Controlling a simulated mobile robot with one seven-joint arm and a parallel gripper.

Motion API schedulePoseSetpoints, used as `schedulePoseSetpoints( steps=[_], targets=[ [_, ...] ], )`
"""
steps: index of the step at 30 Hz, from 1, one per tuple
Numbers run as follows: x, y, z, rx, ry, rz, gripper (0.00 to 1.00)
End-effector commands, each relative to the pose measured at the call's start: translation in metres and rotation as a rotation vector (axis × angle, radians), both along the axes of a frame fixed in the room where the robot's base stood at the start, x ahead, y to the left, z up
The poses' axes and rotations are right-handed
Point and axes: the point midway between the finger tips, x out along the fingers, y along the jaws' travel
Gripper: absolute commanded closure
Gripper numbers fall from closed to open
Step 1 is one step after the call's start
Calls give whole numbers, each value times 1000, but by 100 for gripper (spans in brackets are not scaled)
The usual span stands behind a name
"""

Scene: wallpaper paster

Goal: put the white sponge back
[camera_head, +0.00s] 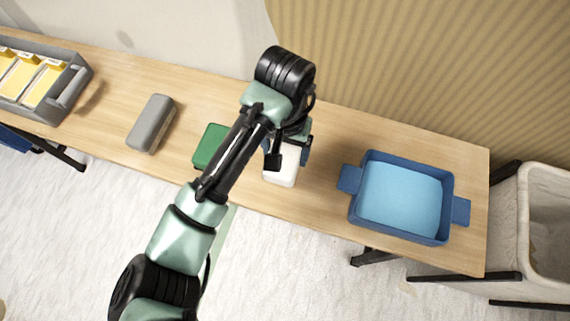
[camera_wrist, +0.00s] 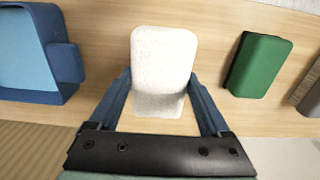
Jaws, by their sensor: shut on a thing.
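The white sponge (camera_head: 281,168) is a rounded block at the middle of the wooden table in the head view, partly hidden by my arm. It also shows in the wrist view (camera_wrist: 163,62), between the two blue fingers. My gripper (camera_wrist: 162,98) is shut on the sponge, one finger along each side of its near end. In the head view the gripper (camera_head: 287,152) is over the sponge, mostly covered by my wrist. I cannot tell whether the sponge rests on the table or is slightly above it.
A green sponge (camera_head: 210,146) lies just left of the white one, and a grey sponge (camera_head: 151,123) further left. A blue tub (camera_head: 446,196) with light blue inside stands at right. A grey tray (camera_head: 82,72) with yellow cards is at far left. A bin (camera_head: 522,225) stands beyond the table's right end.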

Motion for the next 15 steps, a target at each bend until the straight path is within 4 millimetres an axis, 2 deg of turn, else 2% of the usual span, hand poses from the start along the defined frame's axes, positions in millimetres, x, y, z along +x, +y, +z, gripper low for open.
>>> schedulePoseSetpoints(
  steps=[1, 5, 9, 15],
  targets=[
    [0, 0, -9, 0, 0, 1, 77],
    [0, 0, -20, 0, 0, 0, 77],
    [0, 1, -44, 2, 2, 1, 77],
    [0, 0, -59, -1, -1, 1, 77]
  ],
)
